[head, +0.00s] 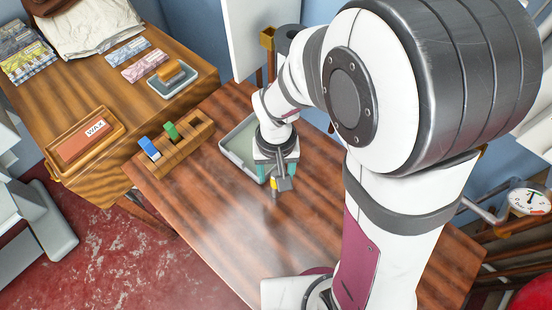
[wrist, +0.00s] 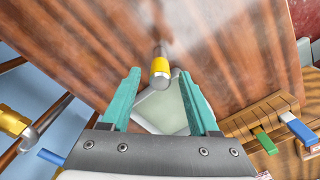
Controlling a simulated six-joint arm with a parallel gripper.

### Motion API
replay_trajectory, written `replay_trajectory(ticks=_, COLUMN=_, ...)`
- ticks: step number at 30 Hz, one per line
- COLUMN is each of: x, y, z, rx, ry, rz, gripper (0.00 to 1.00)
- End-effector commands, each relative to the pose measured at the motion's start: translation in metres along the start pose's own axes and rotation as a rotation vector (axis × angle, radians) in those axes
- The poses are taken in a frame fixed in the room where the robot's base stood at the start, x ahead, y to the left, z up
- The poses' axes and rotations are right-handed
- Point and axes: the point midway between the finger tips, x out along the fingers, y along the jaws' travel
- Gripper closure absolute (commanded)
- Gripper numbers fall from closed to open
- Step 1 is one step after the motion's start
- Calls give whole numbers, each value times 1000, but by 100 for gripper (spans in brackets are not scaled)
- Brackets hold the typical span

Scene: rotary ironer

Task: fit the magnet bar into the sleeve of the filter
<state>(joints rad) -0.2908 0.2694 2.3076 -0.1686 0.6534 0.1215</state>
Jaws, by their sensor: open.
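My gripper (wrist: 160,100) hangs over the wooden table with its two teal fingers apart, nothing clamped between them; it also shows in the head view (head: 277,174). A short bar with a yellow band and a grey end, apparently the magnet bar (wrist: 160,67), shows between and just beyond the fingertips in the wrist view. In the head view its yellow part (head: 274,185) shows just below the gripper. I cannot tell whether a finger touches it. I cannot make out the filter's sleeve for certain; a brass fitting on a pipe (wrist: 14,121) shows at the left of the wrist view.
A shallow grey-green tray (head: 232,149) lies on the table (head: 205,230) beside the gripper. A wooden rack (head: 180,154) with blue and green pieces stands at the table's left edge. A side cabinet holds a WAX box (head: 86,138). The table's front left is clear.

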Motion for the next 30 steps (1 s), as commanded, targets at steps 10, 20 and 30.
replay_trajectory(ticks=10, x=-74, y=0, z=0, rx=0, ry=3, rz=-1, gripper=39)
replay_trajectory(ticks=20, x=-123, y=47, z=118, rx=403, ry=-45, rz=-117, gripper=39)
replay_trajectory(ticks=30, x=-123, y=47, z=144, rx=486, ry=-62, rz=-151, gripper=34)
